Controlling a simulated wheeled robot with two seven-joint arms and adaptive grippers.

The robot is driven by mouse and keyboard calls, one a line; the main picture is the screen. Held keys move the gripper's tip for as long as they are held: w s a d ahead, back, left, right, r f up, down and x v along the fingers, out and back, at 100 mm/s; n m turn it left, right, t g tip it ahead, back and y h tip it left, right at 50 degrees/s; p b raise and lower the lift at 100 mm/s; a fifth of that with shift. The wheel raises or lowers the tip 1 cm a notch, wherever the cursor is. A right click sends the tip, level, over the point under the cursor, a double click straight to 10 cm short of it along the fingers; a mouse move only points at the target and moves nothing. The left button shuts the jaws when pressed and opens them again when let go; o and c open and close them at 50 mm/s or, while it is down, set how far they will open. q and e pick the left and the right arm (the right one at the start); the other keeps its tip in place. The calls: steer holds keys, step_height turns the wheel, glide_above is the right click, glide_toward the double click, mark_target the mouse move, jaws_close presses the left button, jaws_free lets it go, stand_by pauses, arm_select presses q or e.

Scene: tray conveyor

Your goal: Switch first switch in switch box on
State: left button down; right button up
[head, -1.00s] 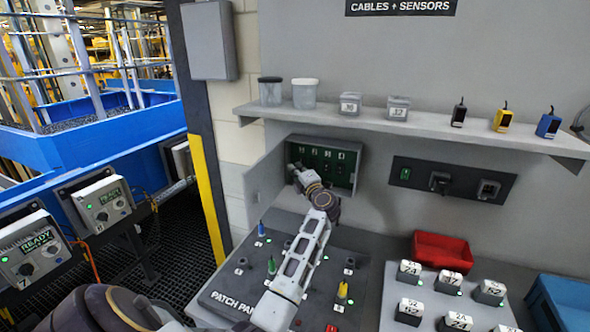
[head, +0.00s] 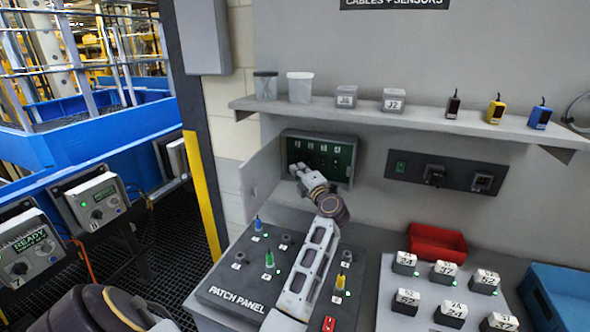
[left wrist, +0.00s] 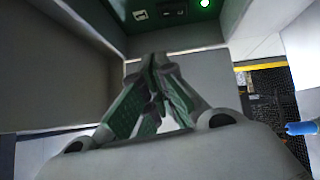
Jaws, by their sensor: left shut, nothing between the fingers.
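The switch box (head: 347,144) is an open grey wall box with a green panel (head: 342,168) holding a row of several small labelled switches. Its grey door (head: 262,170) stands open to the left. My left gripper (head: 296,169) is shut and empty at the lower left of the box opening, partly hiding the leftmost switches. I cannot tell the first switch's position. My right gripper is not in view.
A shelf (head: 400,112) with jars, boxes and small devices runs above the box. The patch panel (head: 240,300) with coloured plugs lies below. A dark wall plate (head: 410,166), a red bin (head: 437,240) and a blue bin (head: 565,290) are on the right.

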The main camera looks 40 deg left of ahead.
arm_select(q)
steer(key=v, duration=0.3)
steer(key=shift+s+d+r+b, duration=0.2)
steer(key=shift+d+r+b, duration=0.05)
steer(key=shift+r+b, duration=0.05)
stand_by(0.6)
